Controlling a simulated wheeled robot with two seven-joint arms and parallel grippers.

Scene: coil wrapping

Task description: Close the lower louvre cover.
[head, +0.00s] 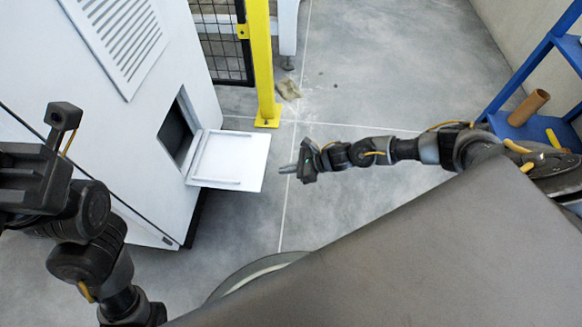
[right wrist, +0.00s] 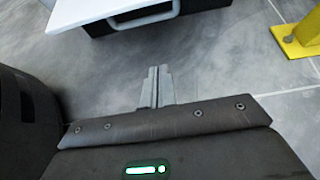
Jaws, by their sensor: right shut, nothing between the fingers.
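The lower louvre cover (head: 232,158) is a white flap standing open, sticking out roughly level from the white cabinet below a dark square opening (head: 176,132). My right gripper (head: 283,169) is shut and empty, just right of the cover's outer edge and apart from it. In the right wrist view its closed fingers (right wrist: 158,74) point toward a white panel (right wrist: 85,12) with a grey bar, which looks like the cover. My left gripper (head: 35,165) is at the left edge in front of the cabinet; its fingers cannot be made out.
An upper louvred panel (head: 122,38) lies flat on the cabinet. A yellow post (head: 260,65) with black mesh stands behind the cover. A blue shelf (head: 535,120) with a brown tube is at the right. Grey floor around my right gripper is clear.

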